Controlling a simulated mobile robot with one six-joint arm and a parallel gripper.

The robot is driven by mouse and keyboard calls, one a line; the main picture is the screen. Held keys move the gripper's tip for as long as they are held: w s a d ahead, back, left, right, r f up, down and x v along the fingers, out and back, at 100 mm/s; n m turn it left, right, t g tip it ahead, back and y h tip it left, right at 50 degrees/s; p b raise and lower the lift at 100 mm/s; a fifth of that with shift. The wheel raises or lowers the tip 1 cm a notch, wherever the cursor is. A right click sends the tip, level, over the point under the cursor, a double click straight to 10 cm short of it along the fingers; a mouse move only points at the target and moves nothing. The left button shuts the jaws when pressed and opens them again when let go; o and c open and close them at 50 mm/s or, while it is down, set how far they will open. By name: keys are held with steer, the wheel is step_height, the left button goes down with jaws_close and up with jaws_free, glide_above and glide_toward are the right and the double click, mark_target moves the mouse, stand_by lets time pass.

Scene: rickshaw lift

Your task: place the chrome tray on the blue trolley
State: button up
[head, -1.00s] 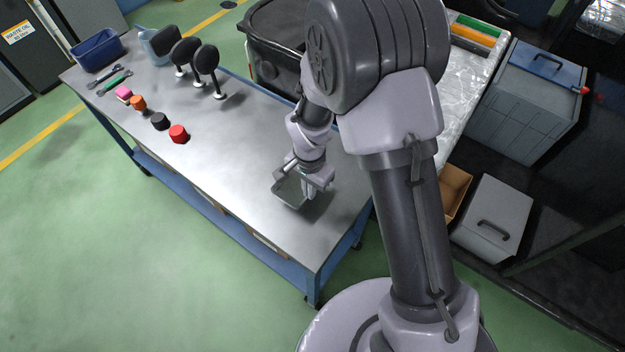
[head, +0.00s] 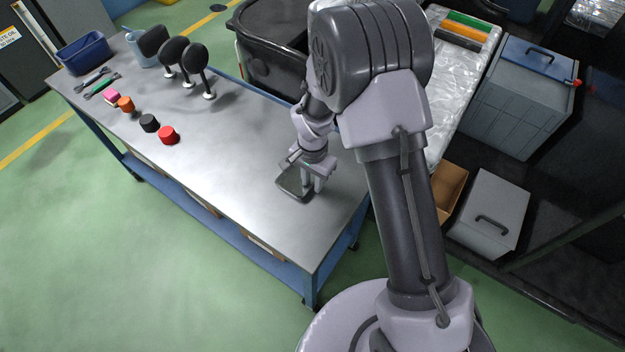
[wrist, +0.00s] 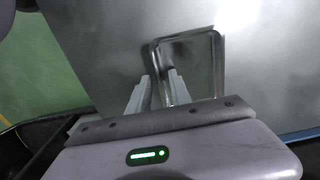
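The chrome tray (head: 290,186) is a small, shallow, shiny rectangle near the right end of the blue trolley's grey metal top (head: 225,165). It appears to lie flat on the top. In the wrist view the tray (wrist: 195,62) shows its raised rim, with one side running between my two fingers. My gripper (head: 315,186) points down at the tray's right edge. In the wrist view the fingers of my gripper (wrist: 160,78) stand apart on either side of the rim, with a narrow gap visible. The tray's near end is partly hidden by the fingers.
A red knob (head: 168,135), a black one (head: 149,123), an orange one (head: 126,104), round black mirrors (head: 196,58), wrenches and a blue bin (head: 83,52) occupy the far left. The middle of the top is clear. A black tub (head: 268,48) stands behind.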

step_height(320, 180, up, 22)
steer(key=s+d+t+p, duration=0.1)
steer(key=s+d+p, duration=0.1)
steer(key=p, duration=0.2)
steer(key=s+d+r+n+t+y, duration=0.1)
steer(key=s+d+r+t, duration=0.1)
steer(key=s+r, duration=0.5)
steer(key=s+d+r+n+t+y, duration=0.1)
steer(key=s+d+r+n+t, duration=0.1)
steer(key=s+r, duration=0.5)
steer(key=s, duration=0.5)
steer(key=shift+d+r+t, duration=0.3)
steer(key=shift+r+t, duration=0.1)
steer(key=shift+f, duration=0.1)
